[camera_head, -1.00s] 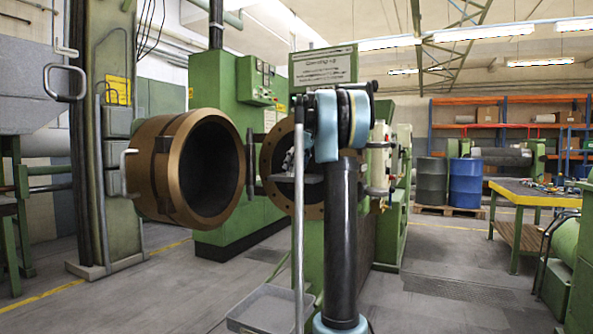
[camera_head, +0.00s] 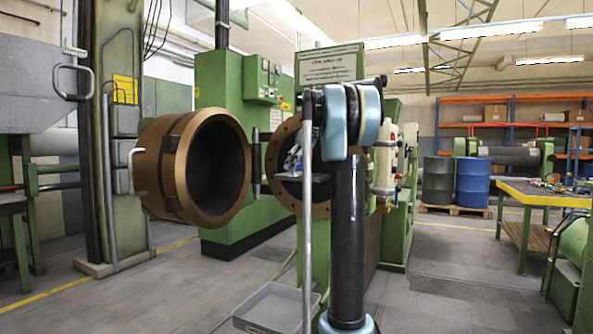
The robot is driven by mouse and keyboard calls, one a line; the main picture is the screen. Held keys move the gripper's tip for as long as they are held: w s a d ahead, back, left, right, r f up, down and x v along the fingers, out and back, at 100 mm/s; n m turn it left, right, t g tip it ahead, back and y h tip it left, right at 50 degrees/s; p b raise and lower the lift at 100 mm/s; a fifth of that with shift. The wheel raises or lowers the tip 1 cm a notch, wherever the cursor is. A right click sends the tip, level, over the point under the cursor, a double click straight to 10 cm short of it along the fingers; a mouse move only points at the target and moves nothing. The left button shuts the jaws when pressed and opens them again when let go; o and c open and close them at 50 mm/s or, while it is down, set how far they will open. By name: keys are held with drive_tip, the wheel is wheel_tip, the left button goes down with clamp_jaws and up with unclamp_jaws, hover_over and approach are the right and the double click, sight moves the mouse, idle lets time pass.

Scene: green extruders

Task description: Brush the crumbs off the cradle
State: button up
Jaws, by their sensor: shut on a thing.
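My gripper (camera_head: 292,160) is small and partly hidden behind my arm, in front of the round brown flange opening of the green extruder. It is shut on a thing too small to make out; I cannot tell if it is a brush. A thin grey plate (camera_head: 290,178) lies just below it, and I cannot tell whether this is the cradle or whether they touch. No crumbs can be made out at this size. My arm's black link with pale blue joints stands upright in front and covers part of the scene.
The open brown extruder door (camera_head: 180,168) juts out at left. A grey bin (camera_head: 270,318) stands on the floor in front. Blue (camera_head: 472,182) and dark (camera_head: 437,180) drums stand on a pallet, with a yellow-topped workbench (camera_head: 540,193) at right. The floor at centre right is clear.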

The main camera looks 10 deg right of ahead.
sight(304, 164)
drive_tip(key=shift+w+d+r, duration=0.1)
drive_tip(key=shift+w+d, duration=0.5)
drive_tip(key=shift+w, duration=0.25)
drive_tip(key=shift+w+d+f, duration=0.1)
drive_tip(key=shift+w+d, duration=0.55)
drive_tip(key=shift+w, duration=0.2)
drive_tip(key=shift+w+d+r, duration=0.1)
drive_tip(key=shift+w+d, duration=0.5)
drive_tip(key=shift+w, duration=0.25)
drive_tip(key=shift+w+d+r, duration=0.1)
drive_tip(key=shift+w+r, duration=0.05)
drive_tip(key=shift+w, duration=0.1)
drive_tip(key=shift+d+r, duration=0.15)
drive_tip(key=shift+r, duration=0.05)
drive_tip(key=shift+s, duration=0.1)
drive_tip(key=shift+s+a+f, duration=0.3)
drive_tip(key=shift+s+a, duration=0.05)
drive_tip(key=shift+s, duration=0.05)
drive_tip(key=shift+s+a+r, duration=0.15)
drive_tip(key=shift+s+a, duration=0.55)
drive_tip(key=shift+s, duration=0.2)
drive_tip(key=shift+s+a, duration=0.65)
drive_tip(key=shift+s, duration=0.2)
drive_tip(key=shift+s+a, duration=0.6)
drive_tip(key=shift+s, duration=0.25)
